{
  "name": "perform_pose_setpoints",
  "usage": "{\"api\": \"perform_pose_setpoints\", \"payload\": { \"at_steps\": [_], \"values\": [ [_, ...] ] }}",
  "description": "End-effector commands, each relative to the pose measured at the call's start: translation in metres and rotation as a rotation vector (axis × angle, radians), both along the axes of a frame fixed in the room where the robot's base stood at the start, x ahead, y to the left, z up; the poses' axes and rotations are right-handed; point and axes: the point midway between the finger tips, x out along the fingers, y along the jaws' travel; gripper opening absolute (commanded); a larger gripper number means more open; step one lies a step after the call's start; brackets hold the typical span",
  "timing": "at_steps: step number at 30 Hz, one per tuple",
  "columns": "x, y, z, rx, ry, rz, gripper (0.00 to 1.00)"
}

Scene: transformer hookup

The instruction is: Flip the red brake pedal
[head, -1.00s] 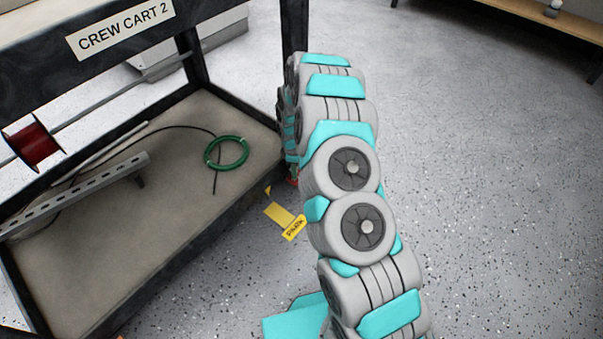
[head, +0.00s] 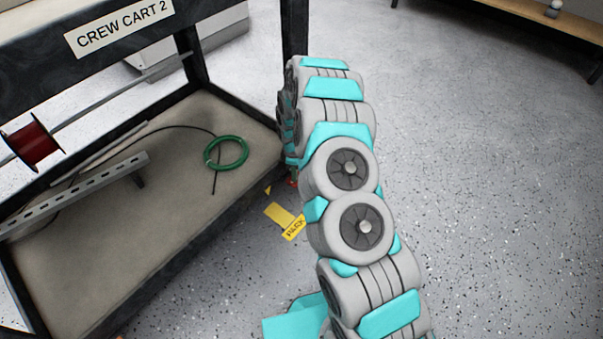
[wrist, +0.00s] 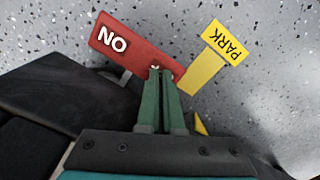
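The red brake pedal (wrist: 138,54) is a flat red plate in the wrist view, with white raised letters that look like "NO" from this side. My gripper (wrist: 160,71) has two green fingers close together, pointing at the pedal. The fingertips overlap the pedal's near edge, right of its middle. I cannot tell if they touch it. Nothing shows held between them. In the head view my arm hides the gripper and most of the pedal. Only a small red bit (head: 292,183) shows beside the arm.
A yellow "PARK" marker (wrist: 226,43) lies beside the pedal on the speckled floor; it also shows in the head view (head: 279,214). The dark-framed crew cart (head: 75,273) stands at left, with a green wire coil (head: 243,160) on its shelf. Floor at right is clear.

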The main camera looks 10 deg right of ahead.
Motion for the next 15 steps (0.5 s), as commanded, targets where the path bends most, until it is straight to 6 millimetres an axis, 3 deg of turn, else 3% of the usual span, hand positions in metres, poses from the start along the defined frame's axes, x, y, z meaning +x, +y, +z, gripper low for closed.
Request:
{"api": "perform_pose_setpoints", "payload": {
  "at_steps": [8,15],
  "values": [
    [0.0,0.0,-0.002,0.0,-0.001,0.0,0.0],
    [0.001,0.0,0.01,0.001,-0.003,0.0,0.0]
  ]
}}
